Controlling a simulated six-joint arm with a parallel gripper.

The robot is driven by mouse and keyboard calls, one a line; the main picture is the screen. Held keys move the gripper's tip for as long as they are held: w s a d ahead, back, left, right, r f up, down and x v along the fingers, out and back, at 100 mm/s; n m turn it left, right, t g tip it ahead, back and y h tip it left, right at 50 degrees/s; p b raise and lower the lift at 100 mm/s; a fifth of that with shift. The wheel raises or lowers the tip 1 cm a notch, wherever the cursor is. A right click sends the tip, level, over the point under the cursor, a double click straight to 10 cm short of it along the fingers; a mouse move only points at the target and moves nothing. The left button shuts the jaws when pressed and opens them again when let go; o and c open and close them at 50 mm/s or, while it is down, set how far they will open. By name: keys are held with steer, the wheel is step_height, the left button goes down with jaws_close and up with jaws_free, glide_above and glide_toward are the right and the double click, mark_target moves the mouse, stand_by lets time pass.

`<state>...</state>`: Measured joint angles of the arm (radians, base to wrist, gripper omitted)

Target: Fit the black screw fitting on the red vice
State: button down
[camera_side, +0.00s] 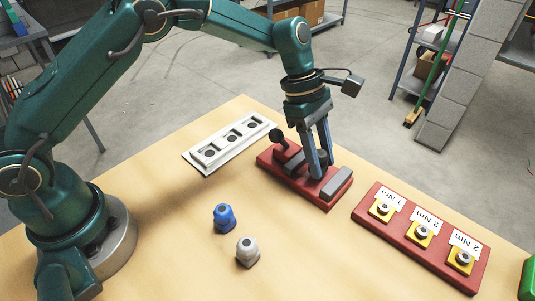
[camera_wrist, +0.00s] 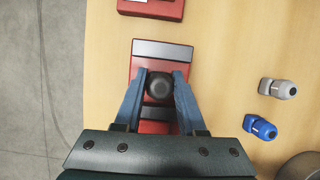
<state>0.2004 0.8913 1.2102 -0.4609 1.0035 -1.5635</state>
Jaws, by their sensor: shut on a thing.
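The red vice (camera_side: 328,206) sits on the wooden table, with grey jaw blocks on its top and a dark ball-ended handle (camera_side: 276,135) at its left end. My gripper (camera_side: 319,170) points down over the vice, with its blue fingers shut on the black screw fitting (camera_side: 318,157). In the wrist view the dark round fitting (camera_wrist: 158,85) is between the fingertips, above the gap between the vice's grey jaws (camera_wrist: 162,50). I cannot tell whether the fitting touches the vice. The fingers hide part of the vice.
A red board (camera_side: 400,244) with torque labels and yellow-based sockets is at the right. The front middle is clear.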

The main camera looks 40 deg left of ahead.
steer(key=shift+f, duration=0.5)
stand_by(0.7)
steer(key=shift+c, duration=2.1)
jaws_free()
steer(key=shift+v, duration=2.55)
